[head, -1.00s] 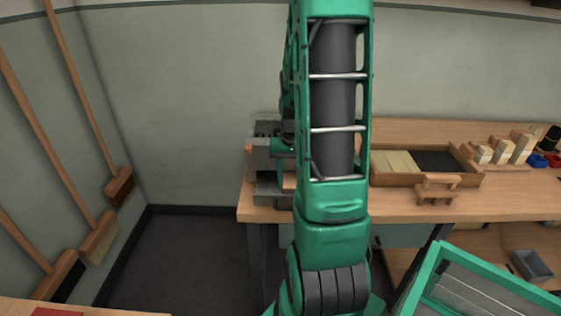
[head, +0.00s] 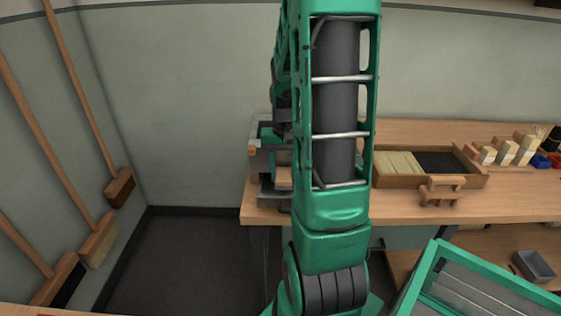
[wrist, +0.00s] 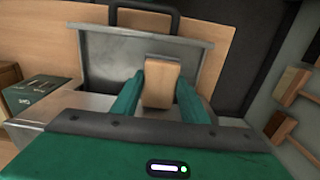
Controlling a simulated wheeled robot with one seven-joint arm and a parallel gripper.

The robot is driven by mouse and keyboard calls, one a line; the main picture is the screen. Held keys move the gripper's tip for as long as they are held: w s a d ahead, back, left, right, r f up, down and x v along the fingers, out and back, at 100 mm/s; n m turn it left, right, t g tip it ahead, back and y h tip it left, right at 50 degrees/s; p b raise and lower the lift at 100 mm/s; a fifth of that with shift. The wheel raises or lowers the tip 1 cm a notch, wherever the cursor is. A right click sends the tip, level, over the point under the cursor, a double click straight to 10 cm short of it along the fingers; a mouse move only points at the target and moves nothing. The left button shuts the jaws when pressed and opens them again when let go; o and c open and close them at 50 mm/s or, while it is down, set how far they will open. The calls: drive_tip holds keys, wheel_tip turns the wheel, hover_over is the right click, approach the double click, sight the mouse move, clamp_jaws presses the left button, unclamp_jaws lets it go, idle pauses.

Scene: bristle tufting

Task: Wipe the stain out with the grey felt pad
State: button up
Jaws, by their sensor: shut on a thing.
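In the wrist view my gripper (wrist: 160,86) has its two green fingers closed on either side of a pale wooden block (wrist: 162,72). I cannot tell whether the block touches the plate. In the head view my arm covers most of this spot, beside a grey machine (head: 262,165) at the left end of the bench. I cannot make out the stain in either view.
The wooden bench (head: 400,206) carries a divided tray (head: 466,181), a small wooden stand (head: 440,189) and several brush blocks (head: 505,150). A green-framed cart (head: 428,275) and a grey bin (head: 535,265) are lower right. Several brooms (head: 120,187) line the left wall. The floor between is clear.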

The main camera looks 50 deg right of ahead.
drive_tip(key=shift+r, duration=2.15)
drive_tip(key=shift+s, duration=0.1)
